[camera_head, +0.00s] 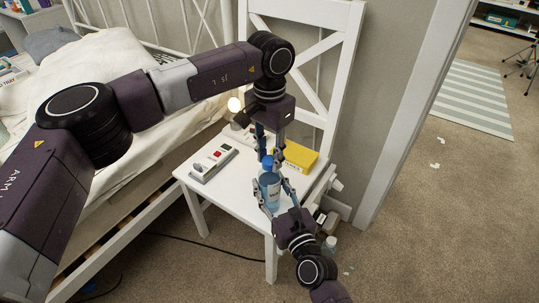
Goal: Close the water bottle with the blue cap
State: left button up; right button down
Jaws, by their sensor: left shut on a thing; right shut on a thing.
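A blue water bottle (270,190) with a white label stands upright on the seat of a white chair (222,192). The blue cap (267,161) is at the top of the bottle; whether it is seated on the neck is too small to tell. My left gripper (268,152) comes down from above and is shut on the blue cap. My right gripper (270,202) reaches in from the lower right and is shut on the bottle's body, its fingers on either side.
A yellow box (300,157) lies on the seat right of the bottle. A grey device with buttons (213,163) lies to the left. A bed (120,120) stands at the left. A wall and door frame (410,110) are behind right. Small items lie on the floor beside the chair.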

pick_arm(q)
jog(key=o, duration=0.7)
jog(key=shift+r, duration=2.25)
jog(key=shift+c, duration=0.4)
